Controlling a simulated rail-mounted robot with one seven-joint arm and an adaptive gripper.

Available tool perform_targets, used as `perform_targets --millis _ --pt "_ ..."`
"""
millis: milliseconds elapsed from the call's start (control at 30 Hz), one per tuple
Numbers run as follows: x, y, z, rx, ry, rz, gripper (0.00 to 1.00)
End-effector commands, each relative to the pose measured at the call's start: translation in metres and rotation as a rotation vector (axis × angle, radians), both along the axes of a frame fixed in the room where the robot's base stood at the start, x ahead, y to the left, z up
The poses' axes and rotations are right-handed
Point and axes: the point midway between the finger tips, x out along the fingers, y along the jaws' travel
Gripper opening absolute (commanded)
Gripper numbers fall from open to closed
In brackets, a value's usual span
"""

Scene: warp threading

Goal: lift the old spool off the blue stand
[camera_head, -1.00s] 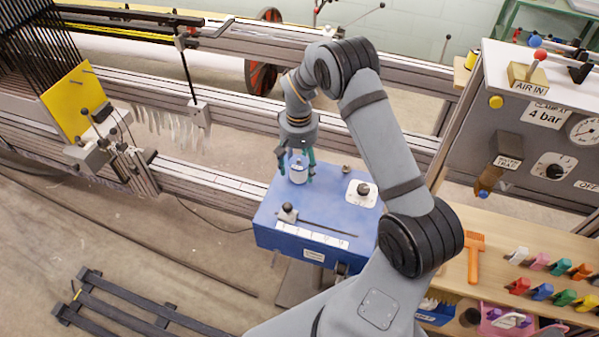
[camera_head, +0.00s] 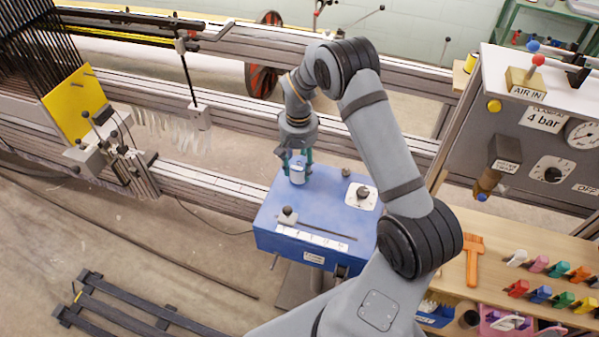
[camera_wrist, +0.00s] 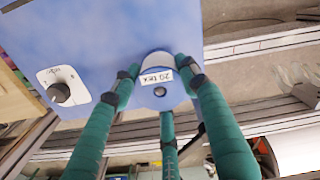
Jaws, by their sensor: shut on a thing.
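In the wrist view the spool (camera_wrist: 155,62) shows a label that reads "20 tex" and a dark round hole. My gripper (camera_head: 298,160) comes down on it from above, with its green fingers around the spool. Whether the spool's base touches the stand cannot be told.
Loom rails (camera_head: 210,185) run close behind. A grey control panel (camera_head: 540,130) and wooden bench (camera_head: 500,250) stand at the right.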

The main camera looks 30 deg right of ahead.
Motion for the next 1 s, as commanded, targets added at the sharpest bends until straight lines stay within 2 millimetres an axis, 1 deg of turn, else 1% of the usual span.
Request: perform_targets --millis 33,100,1000 --pt "0.000 0.000 0.007 0.000 -0.001 0.001 0.25" --pt "0.000 0.000 0.013 0.000 -0.001 0.000 0.25" --pt "0.000 0.000 0.081 0.000 0.000 0.000 0.25"
